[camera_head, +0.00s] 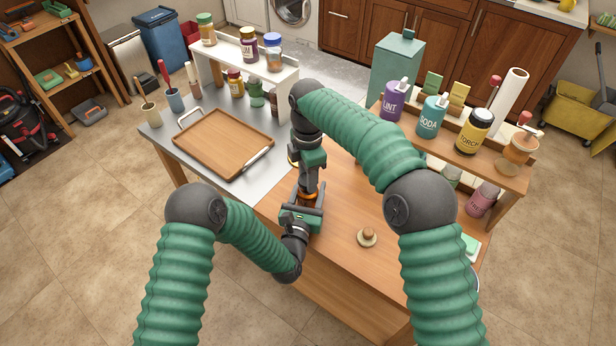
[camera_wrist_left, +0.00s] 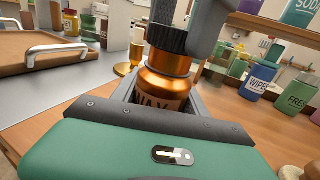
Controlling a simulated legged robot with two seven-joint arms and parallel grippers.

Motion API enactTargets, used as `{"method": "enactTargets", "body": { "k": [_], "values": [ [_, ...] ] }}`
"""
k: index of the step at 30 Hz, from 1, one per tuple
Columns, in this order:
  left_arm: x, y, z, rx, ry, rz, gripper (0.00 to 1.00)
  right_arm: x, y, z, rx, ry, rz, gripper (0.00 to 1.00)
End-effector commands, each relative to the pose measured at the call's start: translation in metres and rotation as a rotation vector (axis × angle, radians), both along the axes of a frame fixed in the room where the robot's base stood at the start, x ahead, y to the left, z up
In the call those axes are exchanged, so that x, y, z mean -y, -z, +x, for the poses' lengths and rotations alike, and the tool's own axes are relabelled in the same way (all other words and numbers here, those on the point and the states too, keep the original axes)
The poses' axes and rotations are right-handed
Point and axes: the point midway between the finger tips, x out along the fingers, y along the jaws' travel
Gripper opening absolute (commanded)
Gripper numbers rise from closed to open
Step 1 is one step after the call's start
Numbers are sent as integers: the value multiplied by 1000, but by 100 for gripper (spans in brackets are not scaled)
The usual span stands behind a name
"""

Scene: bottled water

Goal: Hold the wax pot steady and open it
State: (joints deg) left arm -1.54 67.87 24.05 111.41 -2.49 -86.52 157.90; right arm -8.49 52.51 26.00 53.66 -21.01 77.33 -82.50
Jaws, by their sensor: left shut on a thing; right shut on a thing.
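The wax pot is an amber jar (camera_wrist_left: 166,75) with a ribbed black lid (camera_wrist_left: 167,38) and a dark label reading WAX, upright in the left wrist view. In the head view only a sliver of its orange body (camera_head: 308,199) shows between my grippers. My left gripper (camera_head: 303,214) is shut around the pot's body, low over the wooden worktop (camera_head: 345,205). My right gripper (camera_head: 310,184) comes down from above and is shut on the black lid. The lid sits on the jar; I cannot tell whether it has turned. The pot's base is hidden.
A wooden tray (camera_head: 222,143) with metal handles lies on the steel top to the left. A round wooden-knobbed object (camera_head: 367,237) sits to the right. Behind stand a white shelf with jars (camera_head: 247,61) and a wooden rack with bottles (camera_head: 478,166). Worktop between is clear.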

Motion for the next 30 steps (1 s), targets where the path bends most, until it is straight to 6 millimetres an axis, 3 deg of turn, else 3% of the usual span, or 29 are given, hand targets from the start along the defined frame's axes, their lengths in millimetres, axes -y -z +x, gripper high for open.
{"method": "enactTargets", "body": {
  "k": [19,26,30],
  "values": [
    [-1,2,0,-5,0,1,0,0,-13,0,-2,-1,-1,0],
    [-1,2,0,-5,-1,1,0,0,-46,0,1,-1,-1,0],
    [-1,2,0,-4,-1,1,0,0,-51,0,-1,-1,-2,0]
  ]
}}
